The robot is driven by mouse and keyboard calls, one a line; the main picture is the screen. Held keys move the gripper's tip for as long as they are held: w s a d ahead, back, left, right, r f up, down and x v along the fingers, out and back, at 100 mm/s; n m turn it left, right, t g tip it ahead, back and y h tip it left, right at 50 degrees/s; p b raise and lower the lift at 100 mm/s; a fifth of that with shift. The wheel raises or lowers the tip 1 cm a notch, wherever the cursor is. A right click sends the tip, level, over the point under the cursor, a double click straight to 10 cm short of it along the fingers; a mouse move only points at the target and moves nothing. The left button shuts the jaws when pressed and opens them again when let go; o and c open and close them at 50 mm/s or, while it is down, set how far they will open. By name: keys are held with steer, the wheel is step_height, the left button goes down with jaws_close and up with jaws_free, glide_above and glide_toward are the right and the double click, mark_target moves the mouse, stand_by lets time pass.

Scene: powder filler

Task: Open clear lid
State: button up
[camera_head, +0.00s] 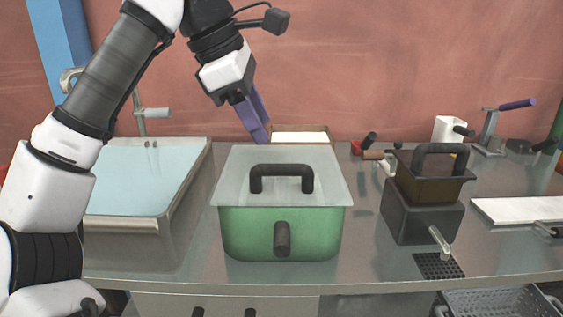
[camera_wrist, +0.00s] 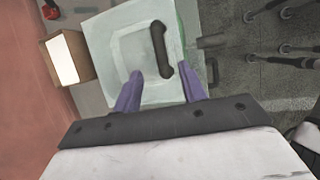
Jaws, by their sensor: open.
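A clear lid (camera_head: 235,185) with a black arched handle (camera_head: 282,172) lies flat on a green container (camera_head: 240,230) on the metal counter. The container has a dark knob (camera_head: 282,239) on its front. My gripper (camera_head: 256,128) is above and behind the lid, pointing down, open and empty. In the wrist view the lid (camera_wrist: 105,50) and its handle (camera_wrist: 160,50) lie beyond the two purple fingers of my gripper (camera_wrist: 165,88). The handle shows between the fingertips, nearer the right one. The fingers seem apart from the handle.
A sink (camera_head: 200,170) is left of the container. A brown-topped dark machine (camera_head: 425,215) with a black handle stands to the right. An open box (camera_head: 300,130) sits behind the container, near the red wall. Bare counter (camera_head: 365,235) lies between container and machine.

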mark_target(283, 165)
steer(key=x, duration=0.8)
steer(key=shift+d+f, duration=0.2)
steer(key=shift+f, duration=0.1)
jaws_close()
